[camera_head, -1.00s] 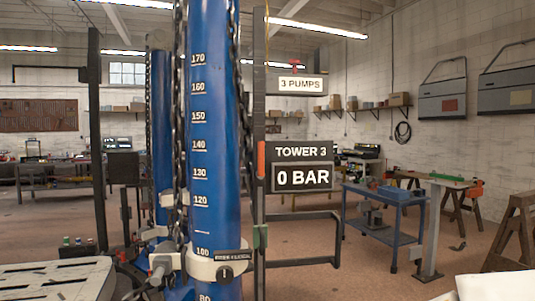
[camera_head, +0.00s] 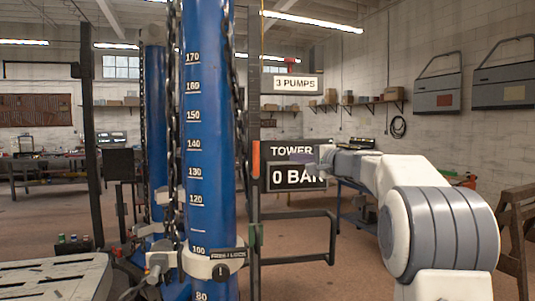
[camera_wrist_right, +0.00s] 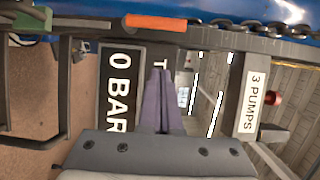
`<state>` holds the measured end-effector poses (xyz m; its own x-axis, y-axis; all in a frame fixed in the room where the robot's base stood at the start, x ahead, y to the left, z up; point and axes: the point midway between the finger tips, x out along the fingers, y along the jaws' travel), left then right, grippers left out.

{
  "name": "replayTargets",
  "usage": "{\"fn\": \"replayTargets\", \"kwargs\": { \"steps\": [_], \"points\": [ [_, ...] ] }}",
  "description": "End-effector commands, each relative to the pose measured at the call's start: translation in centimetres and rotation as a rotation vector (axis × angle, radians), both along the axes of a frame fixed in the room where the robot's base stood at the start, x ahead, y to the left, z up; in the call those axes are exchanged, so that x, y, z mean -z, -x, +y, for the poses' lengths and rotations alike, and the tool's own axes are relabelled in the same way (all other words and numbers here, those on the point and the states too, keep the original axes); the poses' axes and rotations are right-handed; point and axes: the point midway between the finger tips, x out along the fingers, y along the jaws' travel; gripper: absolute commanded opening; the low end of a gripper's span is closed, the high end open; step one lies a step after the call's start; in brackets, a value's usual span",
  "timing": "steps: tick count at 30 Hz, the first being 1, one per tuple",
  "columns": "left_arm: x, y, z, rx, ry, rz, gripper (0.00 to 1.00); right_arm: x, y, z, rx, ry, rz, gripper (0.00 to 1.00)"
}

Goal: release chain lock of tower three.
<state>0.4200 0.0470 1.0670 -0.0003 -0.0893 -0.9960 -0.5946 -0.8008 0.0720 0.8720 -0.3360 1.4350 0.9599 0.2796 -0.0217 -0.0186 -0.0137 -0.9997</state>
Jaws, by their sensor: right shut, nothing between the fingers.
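Tower three is a blue column (camera_head: 208,120) with a white scale. Chains (camera_head: 175,120) hang along it, and a chain (camera_wrist_right: 262,29) also crosses the top of the right wrist view. A white collar (camera_head: 200,268) low on the column carries a dark round knob (camera_head: 221,272) under a small black label plate. The sign with 0 BAR (camera_head: 297,177) stands to the right, partly covered by my right gripper (camera_head: 312,158). That gripper is shut and empty, in front of the sign, apart from the column. Its closed fingers show in the wrist view (camera_wrist_right: 162,100). My left gripper is not seen.
A dark upright post with an orange part (camera_head: 256,160) and a green part (camera_head: 259,236) stands right of the column, with a dark bar frame (camera_head: 300,214) beside it. A 3 PUMPS sign (camera_head: 295,84) hangs above. A slotted pale table (camera_head: 55,278) is at lower left.

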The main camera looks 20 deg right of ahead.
Motion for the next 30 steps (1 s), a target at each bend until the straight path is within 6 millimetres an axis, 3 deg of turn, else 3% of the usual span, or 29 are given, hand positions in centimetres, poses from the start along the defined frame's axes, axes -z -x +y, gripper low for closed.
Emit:
{"fn": "replayTargets", "kwargs": {
  "steps": [3, 16, 30],
  "points": [
    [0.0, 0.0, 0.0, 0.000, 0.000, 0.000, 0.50, -0.7, 0.0, -1.3, 0.020, -0.014, -0.021, 0.00],
    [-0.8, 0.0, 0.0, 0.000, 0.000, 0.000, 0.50, -0.9, -0.9, -0.8, 0.016, -0.015, -0.018, 0.00],
    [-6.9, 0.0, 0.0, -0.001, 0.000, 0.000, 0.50, -1.2, -9.8, 1.7, 0.014, -0.015, -0.017, 0.00]
  ]
}}
